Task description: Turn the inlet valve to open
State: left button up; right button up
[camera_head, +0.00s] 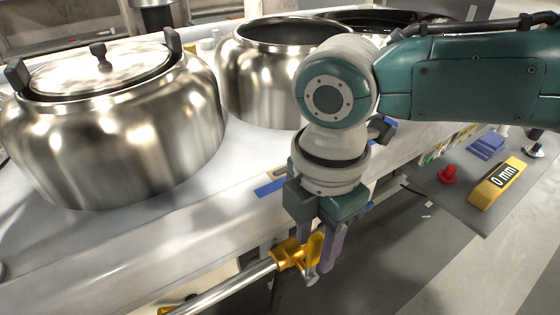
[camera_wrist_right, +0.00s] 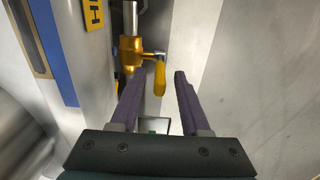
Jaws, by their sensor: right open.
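The inlet valve (camera_head: 288,256) is a yellow-gold fitting on the end of a steel pipe (camera_head: 225,287), below the bench's front edge. Its yellow lever handle (camera_head: 315,245) shows beside the body. In the right wrist view the valve body (camera_wrist_right: 129,58) is at upper left and the handle (camera_wrist_right: 160,77) points down the picture. My right gripper (camera_head: 319,257) is open, pointing down, with its purple fingers on either side of the handle. In the wrist view the handle lies in line with the gap between the fingertips (camera_wrist_right: 160,76); contact cannot be told. My left gripper is not in view.
A lidded steel pot (camera_head: 115,135) and an open steel pot (camera_head: 262,80) stand on the bench. A red knob (camera_head: 448,174) and a yellow "0 mm" block (camera_head: 497,184) are at right. Open floor lies right of the valve.

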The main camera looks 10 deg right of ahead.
jog(key=shift+f, duration=0.75)
grip_shut()
dwell(0.9)
